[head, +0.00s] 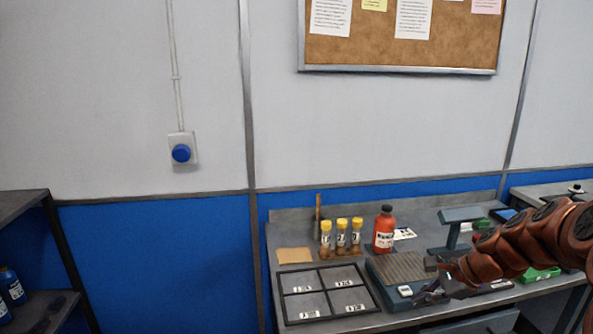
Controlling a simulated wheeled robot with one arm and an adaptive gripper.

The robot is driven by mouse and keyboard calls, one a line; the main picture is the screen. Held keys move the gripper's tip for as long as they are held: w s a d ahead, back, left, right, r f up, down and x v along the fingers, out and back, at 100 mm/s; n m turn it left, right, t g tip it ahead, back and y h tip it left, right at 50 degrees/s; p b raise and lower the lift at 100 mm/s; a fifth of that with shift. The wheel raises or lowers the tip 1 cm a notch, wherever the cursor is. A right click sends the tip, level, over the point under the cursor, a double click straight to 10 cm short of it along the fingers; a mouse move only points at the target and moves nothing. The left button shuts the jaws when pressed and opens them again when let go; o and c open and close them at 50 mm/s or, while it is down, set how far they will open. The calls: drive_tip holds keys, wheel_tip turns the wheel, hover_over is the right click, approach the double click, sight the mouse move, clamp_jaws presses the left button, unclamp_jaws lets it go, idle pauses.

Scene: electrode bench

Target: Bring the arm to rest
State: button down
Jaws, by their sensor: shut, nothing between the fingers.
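My arm reaches in from the right edge in the head view, its reddish-brown links over the right part of the bench (290,240). My gripper (418,296) is at the arm's lower left end, dark and pointing down-left, near the front of a grey device with a ribbed top (400,267). It is shut with nothing in it. Whether its tips touch the device or hang above it, I cannot tell.
A black four-compartment tray (322,291) with labels lies left of my gripper. Several yellow-capped vials (341,238) and a red bottle (384,229) stand behind. A grey raised stand (459,221) is near the arm. A shelf (28,235) stands far left; between lies open room.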

drive_tip(key=s+a+r+n+g+h+p, duration=0.2)
drive_tip(key=s+a+r+n+g, duration=0.2)
drive_tip(key=s+a+n, duration=0.75)
drive_tip(key=s+n+g+h+p, duration=0.1)
drive_tip(key=s+n+h, duration=0.2)
drive_tip(key=s, duration=1.9)
drive_tip(key=n, duration=0.3)
drive_tip(key=shift+s+a+r+g+h+p, duration=0.15)
drive_tip(key=shift+s+a+g+h+p, duration=0.2)
drive_tip(key=shift+g+h, duration=0.05)
